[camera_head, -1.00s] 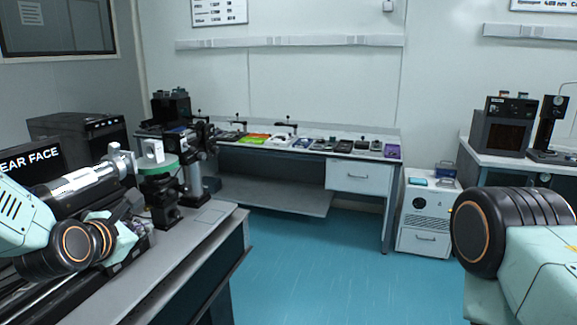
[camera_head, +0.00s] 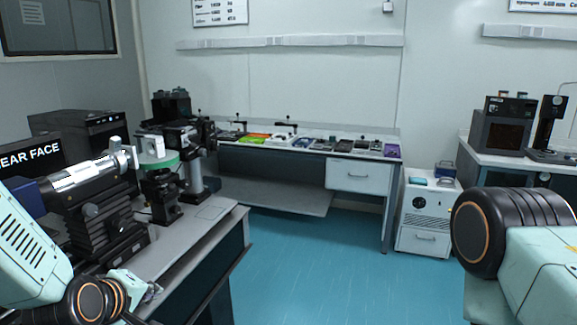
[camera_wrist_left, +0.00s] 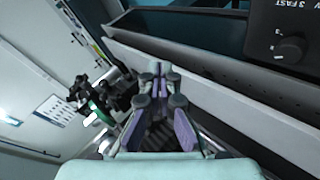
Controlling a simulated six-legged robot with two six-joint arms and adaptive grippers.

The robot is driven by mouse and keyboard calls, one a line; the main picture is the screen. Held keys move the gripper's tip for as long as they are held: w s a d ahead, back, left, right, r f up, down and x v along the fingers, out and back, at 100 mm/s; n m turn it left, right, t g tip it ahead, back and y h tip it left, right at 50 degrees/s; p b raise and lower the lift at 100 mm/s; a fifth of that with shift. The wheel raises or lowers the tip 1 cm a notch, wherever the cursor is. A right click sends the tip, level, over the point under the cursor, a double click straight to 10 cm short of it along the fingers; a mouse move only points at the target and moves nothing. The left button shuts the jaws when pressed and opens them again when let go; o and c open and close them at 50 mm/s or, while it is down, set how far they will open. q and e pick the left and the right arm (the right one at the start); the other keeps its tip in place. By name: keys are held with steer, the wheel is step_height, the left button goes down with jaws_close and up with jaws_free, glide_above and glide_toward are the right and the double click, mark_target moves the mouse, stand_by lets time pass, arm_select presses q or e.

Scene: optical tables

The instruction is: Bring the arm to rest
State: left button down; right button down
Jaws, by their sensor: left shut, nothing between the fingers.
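My left arm (camera_head: 80,295) is at the lower left of the head view, low beside the near optical table (camera_head: 205,235). My left gripper (camera_wrist_left: 160,70) shows in the left wrist view with its fingers together and nothing between them. In the head view only a small part near the wrist shows at the table's edge. My right arm (camera_head: 515,240) is at the right edge of the head view. Its gripper is out of view.
A silver cylinder on a black mount (camera_head: 85,178) and a green-ringed holder (camera_head: 158,165) stand on the near table. A back bench (camera_head: 360,176) holds several small items. A white cabinet (camera_head: 425,215) stands beside it. The blue floor (camera_head: 310,265) between is clear.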

arm_select(q)
steer(key=s+d+f+m+g+b, duration=0.2)
steer(key=s+f+m+g+b, duration=0.2)
steer(key=s+f, duration=1.2)
steer(key=s+d+f+m+g+b, duration=0.2)
steer(key=s+f+m+g+b, duration=0.3)
steer(key=s+f, duration=1.1)
steer(key=shift+s+f+m+g+y, duration=0.35)
steer(key=shift+s+m+g, duration=0.25)
steer(key=shift+s+m, duration=0.55)
steer(key=shift+w+d, duration=0.15)
